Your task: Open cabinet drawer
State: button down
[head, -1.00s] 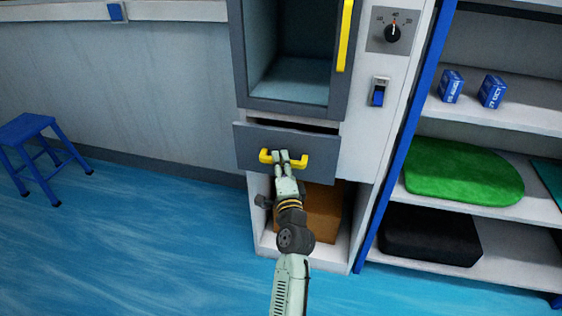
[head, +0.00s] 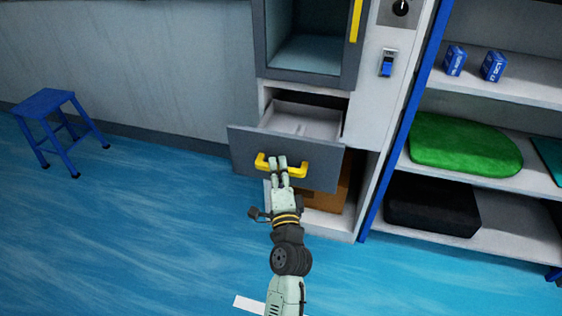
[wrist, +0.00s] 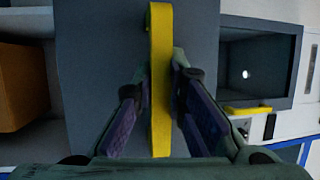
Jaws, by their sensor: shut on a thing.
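The cabinet drawer (head: 232,150) has a dark grey front and is pulled well out, with its white inside (head: 302,119) showing from above. A yellow handle (head: 262,163) runs across the drawer front. My gripper (head: 278,166) is shut on the middle of this handle. In the wrist view the handle (wrist: 160,60) stands upright in the picture, between the two fingers (wrist: 160,95). The drawer front (wrist: 100,60) fills the area behind it.
Above the drawer is an open grey compartment (head: 306,55) with a yellow-handled door. A brown box (head: 325,200) stands in the space below. Shelves at right hold a green item (head: 465,147) and a black one (head: 432,205). A blue stool (head: 48,103) stands left. Floor in front is clear.

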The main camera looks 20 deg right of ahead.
jog(key=shift+s+a, duration=0.2)
jog(key=shift+s, duration=0.15)
jog(key=c, duration=1.6)
grip_release()
jog(key=shift+r, duration=0.1)
